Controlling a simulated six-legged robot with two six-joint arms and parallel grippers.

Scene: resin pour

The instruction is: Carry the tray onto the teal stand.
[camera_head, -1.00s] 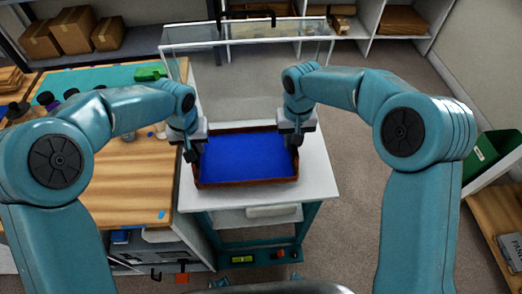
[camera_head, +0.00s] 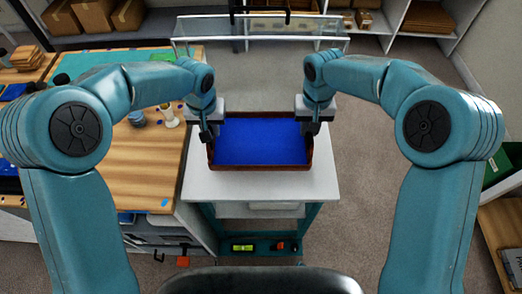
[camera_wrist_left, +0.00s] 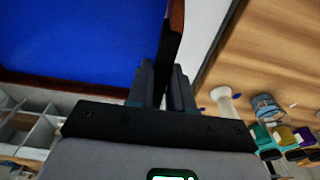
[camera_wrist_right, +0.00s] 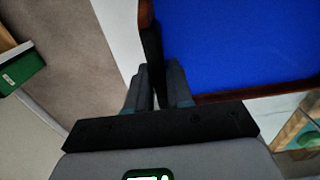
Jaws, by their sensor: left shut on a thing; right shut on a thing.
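The tray (camera_head: 216,160) has a brown wooden rim and a bright blue inside. It is level over the white top (camera_head: 262,185) of the teal-framed stand (camera_head: 312,222); I cannot tell if it touches the top. My left gripper (camera_head: 208,136) is shut on the tray's left wall, and my right gripper (camera_head: 311,134) is shut on its right wall. The left wrist view shows the fingers (camera_wrist_left: 168,85) around the rim. The right wrist view shows the other fingers (camera_wrist_right: 160,85) around the opposite rim.
A wooden workbench (camera_head: 140,178) with cups and a bottle stands close on the left. A clear panel (camera_head: 262,45) rises behind the stand. Shelves with boxes (camera_head: 95,14) line the back, and a green bin (camera_head: 500,165) is at the right. Floor is bare right of the stand.

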